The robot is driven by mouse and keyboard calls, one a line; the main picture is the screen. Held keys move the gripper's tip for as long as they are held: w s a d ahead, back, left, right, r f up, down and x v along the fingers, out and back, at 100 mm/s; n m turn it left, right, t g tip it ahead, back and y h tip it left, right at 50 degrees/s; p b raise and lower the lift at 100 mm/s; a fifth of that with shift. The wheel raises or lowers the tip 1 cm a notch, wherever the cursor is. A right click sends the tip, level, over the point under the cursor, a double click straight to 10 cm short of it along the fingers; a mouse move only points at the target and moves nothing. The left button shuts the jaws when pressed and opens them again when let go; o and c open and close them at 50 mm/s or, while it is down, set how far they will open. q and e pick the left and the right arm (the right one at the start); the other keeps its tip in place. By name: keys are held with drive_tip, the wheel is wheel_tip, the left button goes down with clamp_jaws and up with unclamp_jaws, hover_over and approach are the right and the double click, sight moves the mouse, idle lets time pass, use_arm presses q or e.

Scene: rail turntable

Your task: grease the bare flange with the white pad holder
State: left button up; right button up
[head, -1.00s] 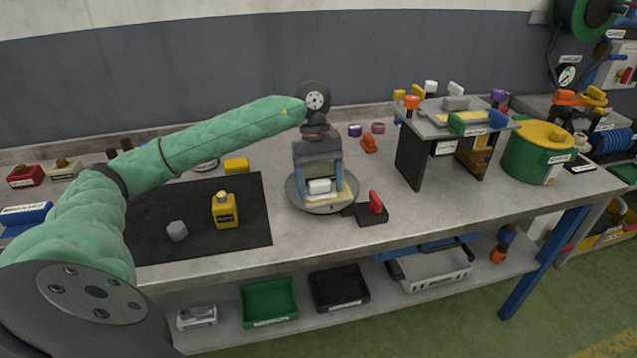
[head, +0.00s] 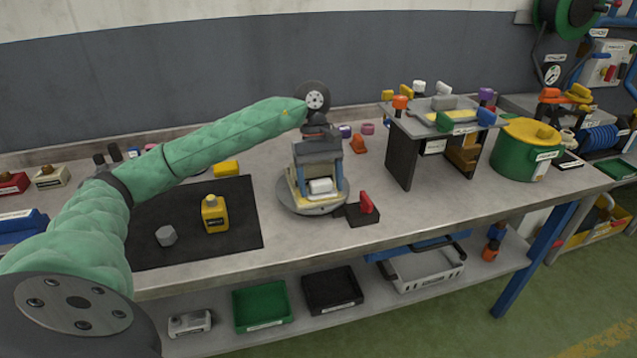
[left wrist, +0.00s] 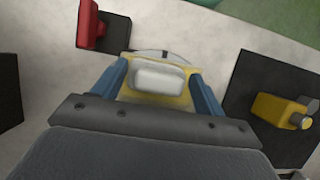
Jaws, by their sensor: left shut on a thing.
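My left gripper (head: 320,182) points down over a round grey turntable (head: 299,207) on the bench. Its two blue fingers are shut on the white pad holder (head: 321,186), a white block above a pale yellow layer. In the left wrist view the white block (left wrist: 158,78) sits between the fingers, with the yellow layer showing around it. I cannot tell whether the yellow layer is part of the holder or lies under it. No bare flange can be made out; the gripper and holder cover much of the turntable. My right gripper is not in view.
A black block with a red lever (head: 366,202) adjoins the turntable's right side. A yellow bottle (head: 215,214) and a grey hexagonal piece (head: 166,236) are on a black mat (head: 243,235) to the left. A dark stand (head: 400,158) and green pot (head: 515,158) are at right.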

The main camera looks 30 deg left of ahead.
sight(336, 193)
use_arm(q)
drive_tip(key=shift+w+d, duration=0.45)
drive_tip(key=shift+w, duration=0.15)
drive_tip(key=shift+d, duration=0.1)
drive_tip(key=shift+w+d+b, duration=0.5)
drive_tip(key=shift+w+d, duration=0.1)
drive_tip(key=shift+w, duration=0.1)
drive_tip(key=shift+f, duration=0.1)
drive_tip(key=shift+s+a+b, duration=0.4)
drive_tip(key=shift+s+b, duration=0.05)
drive_tip(key=shift+s+a, duration=0.35)
drive_tip(key=shift+a, duration=0.05)
